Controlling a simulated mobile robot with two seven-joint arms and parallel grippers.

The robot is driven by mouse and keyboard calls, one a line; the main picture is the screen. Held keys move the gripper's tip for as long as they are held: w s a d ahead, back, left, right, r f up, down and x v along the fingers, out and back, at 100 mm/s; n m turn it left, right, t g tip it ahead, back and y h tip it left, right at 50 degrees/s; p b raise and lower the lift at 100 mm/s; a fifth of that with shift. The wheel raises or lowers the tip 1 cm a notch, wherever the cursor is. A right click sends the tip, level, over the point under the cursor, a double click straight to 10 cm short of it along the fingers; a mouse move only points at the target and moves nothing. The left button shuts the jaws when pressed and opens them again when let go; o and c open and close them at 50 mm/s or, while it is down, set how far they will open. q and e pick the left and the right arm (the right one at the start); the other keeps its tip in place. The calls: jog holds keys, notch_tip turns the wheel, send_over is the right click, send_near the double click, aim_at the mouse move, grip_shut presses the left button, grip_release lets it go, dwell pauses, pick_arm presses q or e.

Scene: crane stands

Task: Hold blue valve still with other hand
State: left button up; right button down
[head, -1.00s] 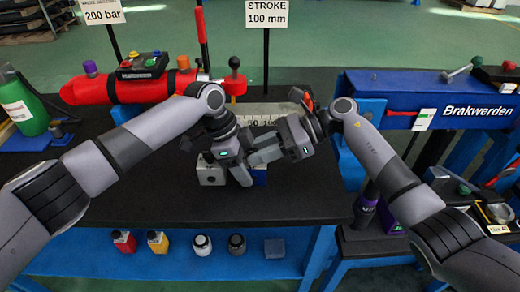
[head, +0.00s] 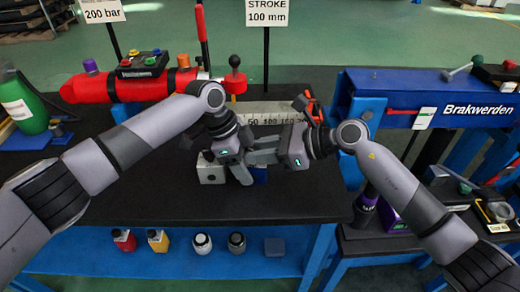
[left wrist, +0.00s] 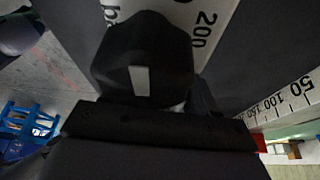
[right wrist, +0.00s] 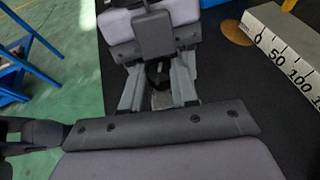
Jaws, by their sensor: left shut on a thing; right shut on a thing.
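The blue valve (head: 260,175) shows only as a small blue patch beneath my grippers at the middle of the black bench; the rest is hidden. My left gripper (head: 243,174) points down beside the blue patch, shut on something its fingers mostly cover. My right gripper (head: 256,157) comes in level from the right, its fingers close against the left gripper. In the right wrist view, its fingers are closed around a small dark and grey piece (right wrist: 159,97), with the left gripper just beyond.
A pale block (head: 211,171) stands left of the grippers. A white scale bar (head: 262,113) lies behind them. A red cylinder (head: 155,88) is at back left and a blue Brakwerden beam (head: 440,100) at right. The front of the black bench (head: 190,208) is clear.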

jog(key=shift+w+d, duration=0.1)
jog(key=c, duration=1.1)
grip_release()
jog(key=shift+c, duration=0.2)
jog(key=v, duration=1.2)
